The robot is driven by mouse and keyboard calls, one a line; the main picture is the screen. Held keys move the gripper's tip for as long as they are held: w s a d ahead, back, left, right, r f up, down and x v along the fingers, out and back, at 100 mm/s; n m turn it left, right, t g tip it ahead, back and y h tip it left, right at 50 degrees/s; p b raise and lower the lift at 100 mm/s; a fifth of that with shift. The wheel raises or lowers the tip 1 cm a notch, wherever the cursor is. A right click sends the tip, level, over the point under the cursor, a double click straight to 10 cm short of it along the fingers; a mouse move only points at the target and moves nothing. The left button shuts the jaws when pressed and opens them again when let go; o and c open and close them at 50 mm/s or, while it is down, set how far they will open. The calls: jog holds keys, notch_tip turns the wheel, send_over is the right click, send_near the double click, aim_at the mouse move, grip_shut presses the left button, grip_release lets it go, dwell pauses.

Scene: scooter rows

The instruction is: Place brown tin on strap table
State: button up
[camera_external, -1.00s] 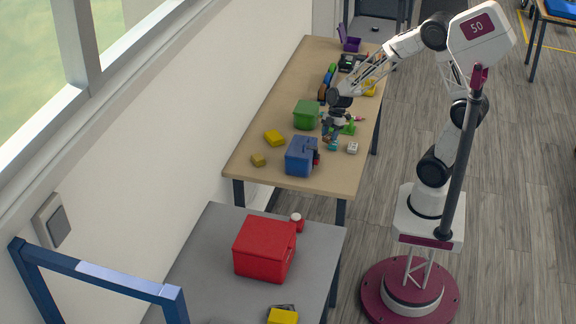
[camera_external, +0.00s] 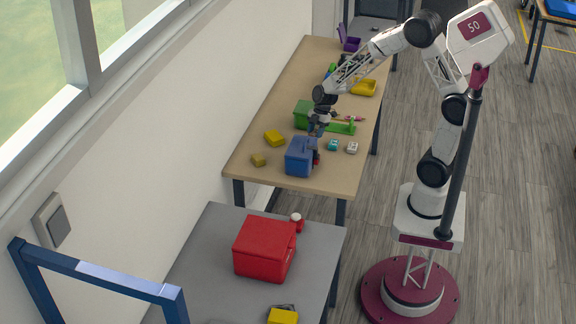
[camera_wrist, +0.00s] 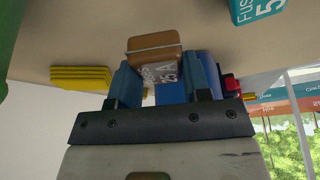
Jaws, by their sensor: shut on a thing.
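My gripper (camera_wrist: 160,82) is shut on the brown tin (camera_wrist: 156,50), which sits between the two blue fingers in the wrist view. The tin has a rounded brown top with a pale band and printed lettering on its side. In the external view my gripper (camera_external: 318,128) is over the wooden table (camera_external: 245,172), just behind the blue box (camera_external: 299,158) and beside the green box (camera_external: 303,112). The tin cannot be made out there. A grey table (camera_external: 210,240) stands nearer the camera. I cannot tell from a label which table is the strap table.
A yellow block (camera_external: 274,137), teal item (camera_external: 333,145), white item (camera_external: 352,148) and flat green item (camera_external: 342,128) lie around my gripper. The grey table holds a red box (camera_external: 263,248) and a red jar (camera_external: 297,225); its left part is clear.

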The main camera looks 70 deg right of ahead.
jog(key=shift+f, duration=1.75)
jog(key=shift+f, duration=0.1)
jog(key=o, duration=1)
jog(key=v, duration=1.2)
jog(key=shift+s, duration=0.1)
